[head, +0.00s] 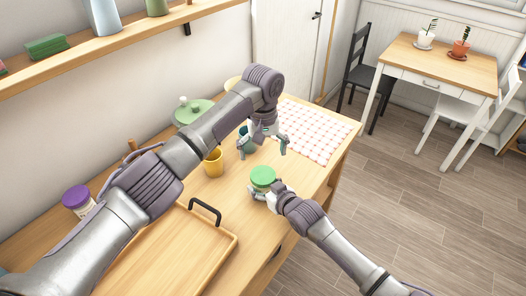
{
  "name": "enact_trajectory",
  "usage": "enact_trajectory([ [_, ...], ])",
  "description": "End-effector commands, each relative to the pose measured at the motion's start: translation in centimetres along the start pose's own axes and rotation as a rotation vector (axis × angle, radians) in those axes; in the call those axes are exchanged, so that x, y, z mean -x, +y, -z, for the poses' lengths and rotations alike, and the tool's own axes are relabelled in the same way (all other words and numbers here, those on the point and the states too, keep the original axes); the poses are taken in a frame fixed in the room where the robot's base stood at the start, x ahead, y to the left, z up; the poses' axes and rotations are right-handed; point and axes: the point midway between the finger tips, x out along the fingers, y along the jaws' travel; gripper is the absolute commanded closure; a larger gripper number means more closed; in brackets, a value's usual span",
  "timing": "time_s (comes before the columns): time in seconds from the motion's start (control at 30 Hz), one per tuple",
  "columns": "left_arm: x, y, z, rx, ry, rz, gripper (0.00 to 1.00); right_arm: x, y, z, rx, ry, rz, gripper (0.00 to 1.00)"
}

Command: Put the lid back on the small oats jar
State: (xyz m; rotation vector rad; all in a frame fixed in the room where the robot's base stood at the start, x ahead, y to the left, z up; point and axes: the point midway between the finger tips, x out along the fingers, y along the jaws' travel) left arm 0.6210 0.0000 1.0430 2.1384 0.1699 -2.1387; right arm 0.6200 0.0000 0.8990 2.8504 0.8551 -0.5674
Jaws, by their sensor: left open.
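A small jar with a green lid (263,176) stands on the wooden counter (228,196). The lid sits on top of the jar, but I cannot tell whether it is seated fully. My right gripper (264,192) has its fingers around the jar just below the lid and hides much of the body. My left gripper (263,151) is open and empty, above the counter just behind the jar, with its fingers pointing down. A second jar with a purple lid (76,197) stands at the left, partly hidden by my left arm. No label is readable.
A wooden tray (165,262) with black handles lies in front. A yellow mug (214,162) and a green-lidded pot (195,110) stand near my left arm. A red-checked cloth (312,130) covers the counter's far end. A shelf (110,45) runs along the wall.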

Motion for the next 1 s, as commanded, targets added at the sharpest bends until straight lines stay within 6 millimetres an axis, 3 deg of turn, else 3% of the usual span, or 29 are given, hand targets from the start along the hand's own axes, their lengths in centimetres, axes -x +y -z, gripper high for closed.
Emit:
enact_trajectory([
  [0.53, -7.0, 0.0, -0.1, -0.002, -0.003, 0.001, 0.00, 0.0, 0.0, 0.0, 0.000, 0.000, 0.000, 1.00],
  [0.97, -8.0, 0.0, 0.0, -0.002, -0.001, 0.000, 0.00, 0.0, 0.0, 0.0, 0.000, 0.000, 0.000, 1.00],
  [1.0, -8.0, 0.0, 0.0, -0.002, -0.001, 0.000, 0.03, 0.0, 0.0, 0.0, 0.000, 0.000, 0.000, 1.00],
])
